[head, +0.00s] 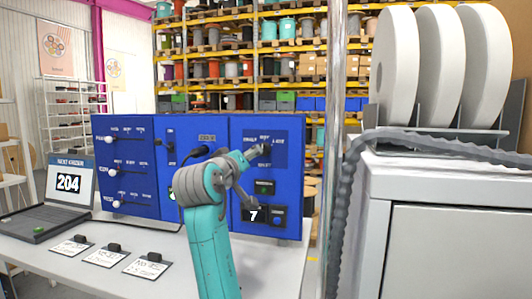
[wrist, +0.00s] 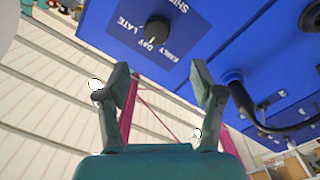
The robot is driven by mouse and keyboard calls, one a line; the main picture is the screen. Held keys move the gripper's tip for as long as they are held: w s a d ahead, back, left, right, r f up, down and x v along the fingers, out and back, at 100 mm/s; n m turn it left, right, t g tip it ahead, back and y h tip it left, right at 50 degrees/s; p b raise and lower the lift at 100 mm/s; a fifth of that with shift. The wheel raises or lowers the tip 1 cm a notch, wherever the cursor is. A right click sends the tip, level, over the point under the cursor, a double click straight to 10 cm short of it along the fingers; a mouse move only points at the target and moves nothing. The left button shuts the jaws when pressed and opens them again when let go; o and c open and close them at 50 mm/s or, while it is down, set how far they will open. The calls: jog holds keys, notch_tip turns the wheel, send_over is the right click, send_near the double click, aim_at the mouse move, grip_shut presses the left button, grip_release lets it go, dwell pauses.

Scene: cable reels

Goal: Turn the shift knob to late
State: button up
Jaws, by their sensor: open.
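The shift knob (wrist: 157,30) is a round black dial on a dark blue plate of the panel, in the wrist view. SHIFT, EARLY, DAY and LATE are printed around it. Its small white mark lies on the side of DAY and EARLY, nearer DAY, and away from LATE. My gripper (wrist: 160,78) is open and empty, its two fingers apart below the knob in the picture, not touching it. In the head view my gripper (head: 262,152) is in front of the upper right panel section, where the knob cannot be made out.
The blue panel (head: 130,185) carries sliders, other controls and a display reading 7. A black cable handle (wrist: 236,82) sticks out beside my right finger in the wrist view. A laptop (head: 60,200) reading 204 and several cards lie on the white table (head: 100,280).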

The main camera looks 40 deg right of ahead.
aim_at(266, 147)
jog(key=x, duration=1.1)
jog(key=shift+s, duration=0.2)
jog(key=shift+d, duration=0.15)
jog(key=c, duration=1.1)
jog(key=shift+c, duration=0.2)
